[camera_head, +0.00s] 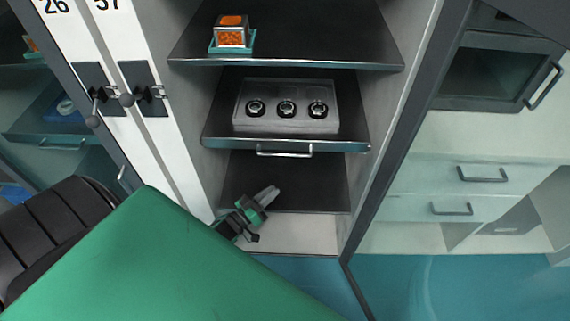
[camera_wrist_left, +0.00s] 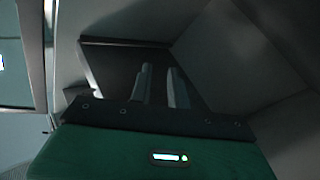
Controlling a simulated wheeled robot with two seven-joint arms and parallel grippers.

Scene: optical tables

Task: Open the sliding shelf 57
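The cabinet stands open behind a white panel marked 57 (camera_head: 134,50). Its sliding shelf (camera_head: 220,142) is the dark middle one, with a light front edge and a metal bar handle (camera_head: 284,152). A grey block with three round black-and-silver parts (camera_head: 287,112) sits on it. My left gripper (camera_head: 270,194) is below and slightly left of the handle, apart from it, by the lower compartment. In the left wrist view its two fingers (camera_wrist_left: 160,68) have a gap between them with nothing held. The handle cannot be made out there. My right gripper is not in view.
The upper shelf (camera_head: 330,50) holds an orange-filled container (camera_head: 232,32) on a teal tray. The lower shelf (camera_head: 320,185) looks empty. Latches (camera_head: 150,92) stick out on the white panels at left. Drawers (camera_head: 480,173) stand at right, beyond the dark cabinet edge (camera_head: 400,125).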

